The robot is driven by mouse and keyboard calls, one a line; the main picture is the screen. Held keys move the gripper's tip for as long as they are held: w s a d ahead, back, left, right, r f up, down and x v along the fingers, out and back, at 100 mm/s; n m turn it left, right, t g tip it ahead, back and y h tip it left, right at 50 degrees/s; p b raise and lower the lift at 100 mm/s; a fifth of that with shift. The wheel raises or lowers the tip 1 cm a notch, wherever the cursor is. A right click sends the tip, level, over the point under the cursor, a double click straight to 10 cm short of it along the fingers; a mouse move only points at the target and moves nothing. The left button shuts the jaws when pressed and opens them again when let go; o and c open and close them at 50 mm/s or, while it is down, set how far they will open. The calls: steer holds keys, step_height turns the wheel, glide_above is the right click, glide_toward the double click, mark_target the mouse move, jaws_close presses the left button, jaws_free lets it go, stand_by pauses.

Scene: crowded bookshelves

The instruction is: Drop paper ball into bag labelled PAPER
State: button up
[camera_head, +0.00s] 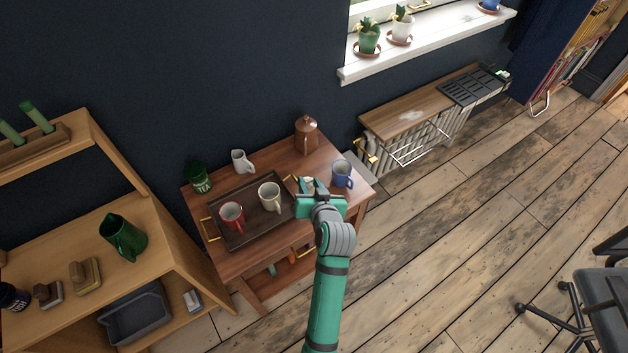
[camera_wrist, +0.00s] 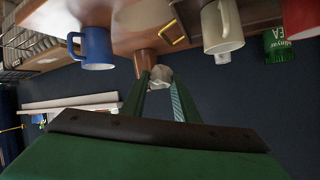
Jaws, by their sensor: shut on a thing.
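My gripper (camera_head: 308,187) is over the right part of the small wooden table, between the cream mug and the blue mug. In the wrist view its two fingers (camera_wrist: 160,84) are closed around a crumpled whitish paper ball (camera_wrist: 161,74). The ball (camera_head: 308,183) shows as a small pale patch between the fingers in the head view. I see no bag labelled PAPER in either view.
The wooden table (camera_head: 281,165) holds a dark tray (camera_head: 245,191) with a red mug (camera_head: 231,214) and a cream mug (camera_head: 268,196). A blue mug (camera_head: 342,174), a brown pot (camera_head: 306,134), a white jug (camera_head: 241,161) and a green tin (camera_head: 198,178) stand around it. Open floor lies right.

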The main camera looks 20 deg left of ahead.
steer(key=s+r, duration=0.3)
steer(key=s, duration=0.4)
steer(key=shift+d, duration=0.3)
